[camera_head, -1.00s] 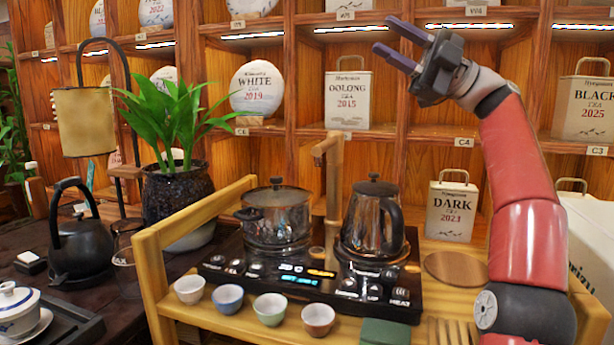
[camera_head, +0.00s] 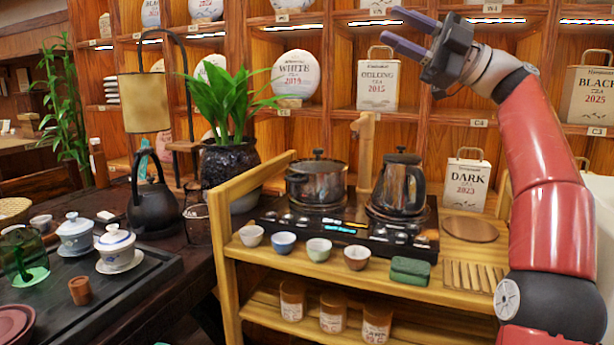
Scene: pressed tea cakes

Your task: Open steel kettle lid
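The steel kettle (camera_head: 397,190) stands upright on the right burner of the black tea stove (camera_head: 350,238) on the wooden cart. Its dark lid (camera_head: 401,157) sits on top with a small knob, and looks closed. The kettle's dark handle is on its right side. My gripper (camera_head: 390,30) is raised high above the kettle, in front of the shelves, and points left. Its two purple-grey fingers are spread apart with nothing between them. It is well clear of the kettle.
A steel pot (camera_head: 315,182) stands on the left burner beside a wooden tap post (camera_head: 364,150). Several small cups (camera_head: 319,249) line the cart's front edge, with a green block (camera_head: 410,270) to their right. A potted plant (camera_head: 228,160) and black kettle (camera_head: 152,207) stand left.

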